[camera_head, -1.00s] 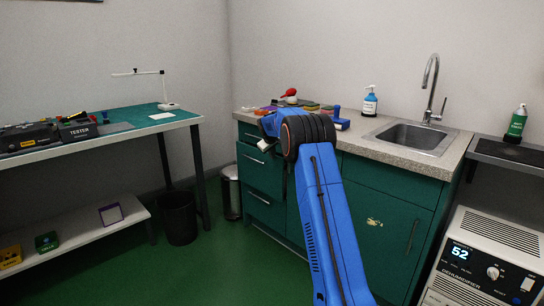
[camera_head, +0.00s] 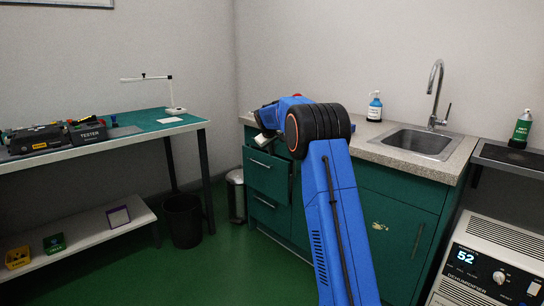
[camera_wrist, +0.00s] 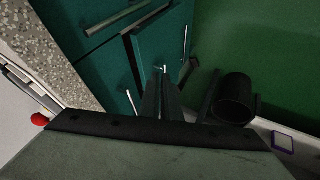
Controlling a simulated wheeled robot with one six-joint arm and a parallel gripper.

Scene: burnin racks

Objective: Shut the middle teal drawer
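The teal middle drawer (camera_head: 267,173) is in the left part of the counter cabinet in the head view. Its front stands out from the cabinet, with a dark gap along its right side. My gripper (camera_head: 266,137) is above it near the counter edge, mostly hidden by my own wrist. In the wrist view, the two dark fingers of my gripper (camera_wrist: 160,78) lie close together with nothing visible between them. They point toward the teal fronts and metal handles. A teal front edge (camera_wrist: 135,55) stands out there. I cannot tell whether the fingers touch it.
The lower drawer (camera_head: 267,212) looks flush. A dark bin (camera_head: 183,220) and a metal bin (camera_head: 236,195) stand on the floor to the left. The counter (camera_head: 385,150) holds a sink (camera_head: 418,141) and soap bottle (camera_head: 375,107). A dehumidifier (camera_head: 490,262) is at right. Green floor before the drawers looks clear.

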